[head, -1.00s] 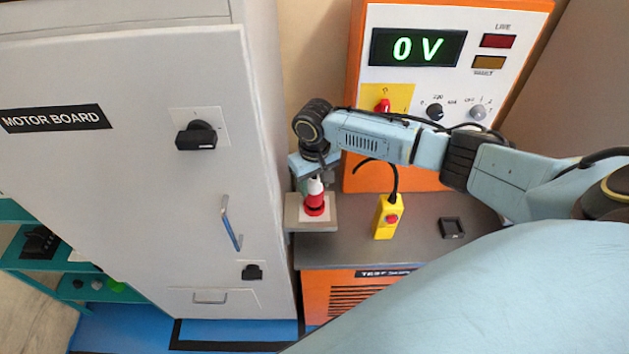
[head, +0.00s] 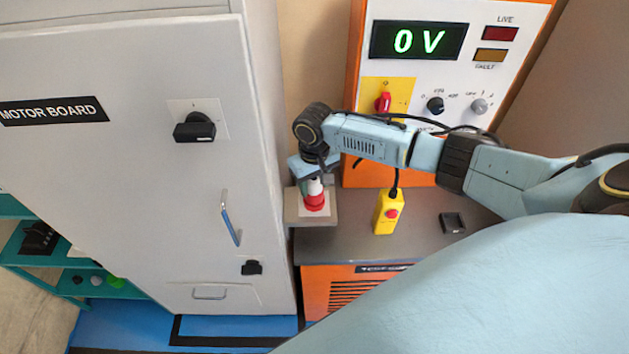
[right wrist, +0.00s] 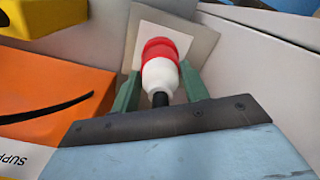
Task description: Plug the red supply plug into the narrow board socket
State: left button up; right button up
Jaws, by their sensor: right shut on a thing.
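The red supply plug (head: 314,202) has a red body and a white upper part. It stands upright on a pale square plate on a small grey shelf (head: 293,212) between the cabinet and the orange bench. My right gripper (head: 314,186) reaches down from above and is shut on the plug's white part. In the right wrist view the plug (right wrist: 161,66) sits between the two green fingers, its red end at the pale plate. A small black fitting (head: 252,268) is low on the motor board's door; I cannot tell if it is the narrow socket. My left gripper is out of view.
The grey motor board cabinet (head: 130,220) stands close left of the shelf. A yellow pendant box (head: 388,212) with a red button and a small black tray (head: 452,223) are on the bench top. The orange supply panel (head: 416,41) behind reads 0 V.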

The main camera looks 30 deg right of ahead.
jog(key=shift+s+f, duration=0.1)
jog(key=shift+f, duration=0.25)
jog(key=o, duration=1.2)
jog(key=shift+c, duration=0.2)
notch_tip(320, 180, up, 13)
jog(key=shift+r+b, duration=0.2)
jog(key=shift+b, duration=0.15)
